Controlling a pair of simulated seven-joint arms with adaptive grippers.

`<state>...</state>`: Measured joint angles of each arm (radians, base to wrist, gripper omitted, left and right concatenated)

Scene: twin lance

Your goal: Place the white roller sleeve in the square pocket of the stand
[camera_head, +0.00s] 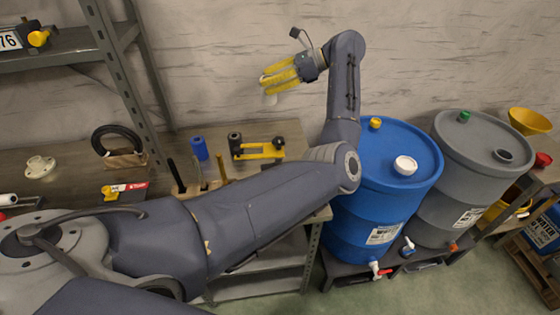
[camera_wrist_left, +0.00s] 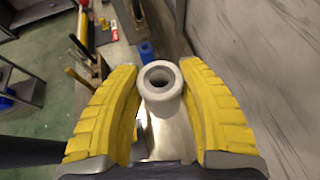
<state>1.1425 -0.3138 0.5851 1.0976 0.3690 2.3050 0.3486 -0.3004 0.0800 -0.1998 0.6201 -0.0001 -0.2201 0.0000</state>
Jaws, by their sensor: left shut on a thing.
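My left gripper (camera_head: 280,80) is raised in front of the back wall, above the far side of the workbench. Its yellow fingers are shut on the white roller sleeve (camera_wrist_left: 161,82), whose round open end shows between them in the wrist view. In the head view a pale end of the sleeve (camera_head: 269,99) shows just below the fingertips. A wooden stand (camera_head: 192,187) with upright rods is on the bench, partly hidden by my arm. I cannot make out its square pocket. My right gripper is not in view.
A blue cylinder (camera_head: 199,148) stands on the workbench (camera_head: 70,178), beside a yellow and black tool (camera_head: 257,150). A black coil (camera_head: 116,140) and a white flange (camera_head: 39,166) lie farther left. A blue drum (camera_head: 385,215) and a grey drum (camera_head: 470,190) stand right of the bench.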

